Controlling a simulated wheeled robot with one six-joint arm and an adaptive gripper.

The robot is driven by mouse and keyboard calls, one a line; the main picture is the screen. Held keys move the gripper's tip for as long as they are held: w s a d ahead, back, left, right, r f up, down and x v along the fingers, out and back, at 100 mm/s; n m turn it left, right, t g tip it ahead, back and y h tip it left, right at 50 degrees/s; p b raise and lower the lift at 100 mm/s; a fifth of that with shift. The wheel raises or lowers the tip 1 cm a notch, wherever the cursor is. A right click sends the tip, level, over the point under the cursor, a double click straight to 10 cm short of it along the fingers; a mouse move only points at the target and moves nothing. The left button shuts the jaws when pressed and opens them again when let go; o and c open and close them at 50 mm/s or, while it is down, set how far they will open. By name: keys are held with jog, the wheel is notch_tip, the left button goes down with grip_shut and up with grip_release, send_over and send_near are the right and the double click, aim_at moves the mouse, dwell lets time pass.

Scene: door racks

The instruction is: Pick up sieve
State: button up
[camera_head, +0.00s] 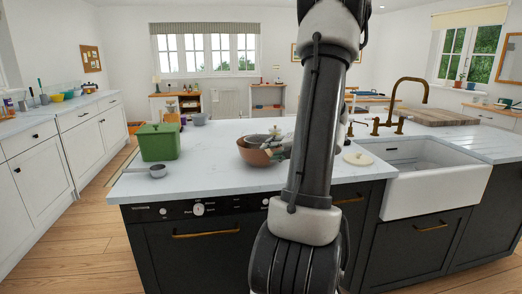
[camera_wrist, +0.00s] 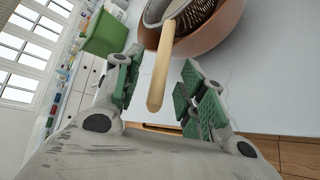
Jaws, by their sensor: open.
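The sieve has a pale wooden handle (camera_wrist: 160,75) and a dark mesh bowl (camera_wrist: 196,15), seen in the wrist view. It rests in a brown bowl (camera_wrist: 222,36), with its handle sticking out over the rim. My gripper (camera_wrist: 164,68) is open, its green-padded fingers on either side of the handle, with gaps showing. In the head view the brown bowl (camera_head: 254,156) stands on the island, and the grey sieve (camera_head: 257,139) shows small at its top. My gripper (camera_head: 283,146) is at the bowl's right side, partly hidden by my arm.
A green lidded box (camera_head: 159,142) and a small metal pan (camera_head: 154,171) stand left of the bowl on the white island top (camera_head: 215,177). A round pale lid (camera_head: 357,159) lies to the right, near the sink (camera_head: 435,185) and brass tap (camera_head: 408,95).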

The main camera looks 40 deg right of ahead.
jog(key=shift+x, duration=1.5)
jog(key=shift+s, duration=0.1)
grip_shut()
notch_tip(320, 180, up, 9)
jog(key=shift+r, duration=0.15)
jog(key=shift+f, duration=1.7)
